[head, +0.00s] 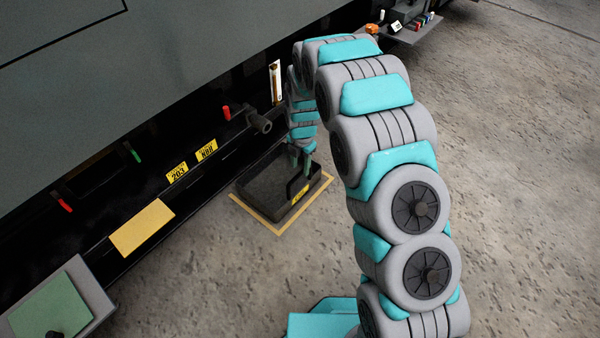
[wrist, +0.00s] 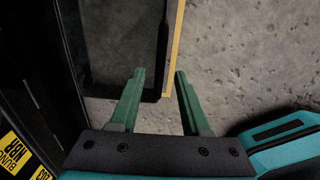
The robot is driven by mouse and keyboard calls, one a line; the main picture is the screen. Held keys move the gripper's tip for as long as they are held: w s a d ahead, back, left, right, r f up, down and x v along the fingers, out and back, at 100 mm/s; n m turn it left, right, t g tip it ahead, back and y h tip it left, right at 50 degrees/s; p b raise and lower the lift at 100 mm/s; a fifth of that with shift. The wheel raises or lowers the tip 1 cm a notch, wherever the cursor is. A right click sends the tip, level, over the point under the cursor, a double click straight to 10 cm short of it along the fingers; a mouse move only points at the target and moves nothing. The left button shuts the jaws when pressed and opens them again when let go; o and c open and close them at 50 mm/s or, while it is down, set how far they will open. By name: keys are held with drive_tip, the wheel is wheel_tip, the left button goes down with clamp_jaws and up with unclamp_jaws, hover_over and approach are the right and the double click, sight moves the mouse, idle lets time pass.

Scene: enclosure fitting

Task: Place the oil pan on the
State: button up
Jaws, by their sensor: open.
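The oil pan (head: 317,191) is a dark, shallow, open tray on the floor beside the black side of the machine. A yellow outline (head: 252,214) on the floor shows around its near sides. My gripper (head: 301,168) is open and empty above the pan's right part. In the wrist view, the pan (wrist: 163,40) fills the upper middle. Its right wall lies between the lines of my two green fingers (wrist: 159,74); I cannot tell their height over it.
The machine's lower side (head: 105,190) runs along the left, with yellow plates (head: 177,172), red and green handles and a dark pipe stub (head: 260,123). A grey box with a green top (head: 52,305) stands at lower left. Bare concrete (head: 530,180) lies open to the right.

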drive_tip(key=shift+d+r, duration=0.1)
drive_tip(key=shift+r, duration=0.8)
drive_tip(key=s+d+r+m, duration=0.6)
drive_tip(key=s+r+m, duration=0.15)
drive_tip(key=r, duration=0.25)
drive_tip(key=s+d+r+m, duration=0.5)
drive_tip(key=s+r+m, duration=0.1)
drive_tip(key=s+r, duration=0.3)
drive_tip(key=s+d+r+m, duration=0.2)
drive_tip(key=s+m, duration=0.3)
drive_tip(key=s, duration=0.3)
drive_tip(key=s+d+r+m+g, duration=0.1)
drive_tip(key=s+d+r+m, duration=0.1)
drive_tip(key=s+m, duration=0.3)
drive_tip(key=s+d+r+m+g, duration=0.1)
drive_tip(key=s+m, duration=0.4)
drive_tip(key=s, duration=0.6)
drive_tip(key=shift+s+d+r, duration=0.2)
drive_tip(key=shift+d+r, duration=0.3)
drive_tip(key=shift+r, duration=0.3)
